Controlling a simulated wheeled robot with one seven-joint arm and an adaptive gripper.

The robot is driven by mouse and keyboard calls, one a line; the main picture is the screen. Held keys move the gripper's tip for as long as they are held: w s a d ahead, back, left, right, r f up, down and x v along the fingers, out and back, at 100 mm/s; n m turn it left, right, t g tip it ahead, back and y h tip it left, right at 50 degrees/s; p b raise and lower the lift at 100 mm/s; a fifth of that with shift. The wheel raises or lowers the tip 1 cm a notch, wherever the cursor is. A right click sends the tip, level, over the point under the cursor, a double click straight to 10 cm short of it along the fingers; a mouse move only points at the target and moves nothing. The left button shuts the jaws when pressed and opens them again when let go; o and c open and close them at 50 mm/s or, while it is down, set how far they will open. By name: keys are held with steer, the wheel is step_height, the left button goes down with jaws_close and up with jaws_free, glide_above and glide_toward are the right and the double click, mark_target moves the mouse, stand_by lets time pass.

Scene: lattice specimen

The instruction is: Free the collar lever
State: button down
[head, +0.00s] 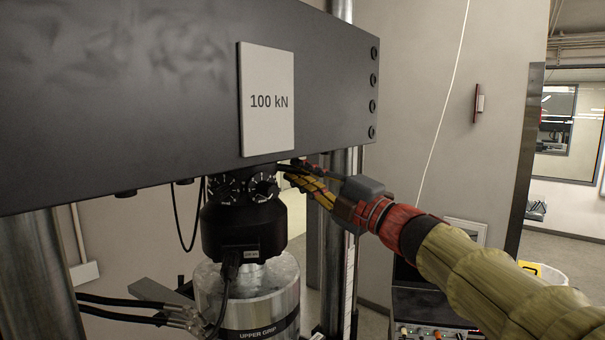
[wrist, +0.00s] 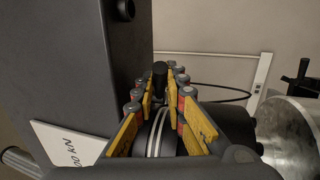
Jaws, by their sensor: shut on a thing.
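The collar (head: 243,186) is a dark ring with pale marks between the crosshead and the black load cell (head: 243,228) in the head view. In the wrist view the collar (wrist: 157,132) shows as a dark band with light rings between my fingers. A black post with a rounded end, which looks like the collar lever (wrist: 160,72), stands between the yellow fingertips of my gripper (wrist: 160,88). My gripper (head: 290,172) reaches in from the right, just under the crosshead, and is shut on this lever. The lever is hidden by the fingers in the head view.
The dark crosshead (head: 170,100) with a "100 kN" plate (head: 266,100) is close above my gripper. Steel columns (head: 40,270) stand on both sides. The metal upper grip (head: 250,300) hangs below, with black cables (head: 125,302) at its left. Open room lies to the right.

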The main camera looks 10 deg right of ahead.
steer(key=shift+s+a+r, duration=0.1)
steer(key=shift+s+r, duration=0.1)
steer(key=shift+r, duration=0.35)
steer(key=c, duration=2.3)
jaws_free()
steer(key=shift+o, duration=0.9)
steer(key=shift+a+f, duration=0.1)
steer(key=shift+f, duration=0.05)
steer(key=w+d+b+v, duration=0.1)
steer(key=b+v, duration=0.2)
steer(key=v, duration=0.6)
steer(key=shift+w+f, duration=0.1)
steer(key=shift+f+b, duration=0.1)
steer(key=shift+b, duration=0.35)
steer(key=shift+d, duration=0.1)
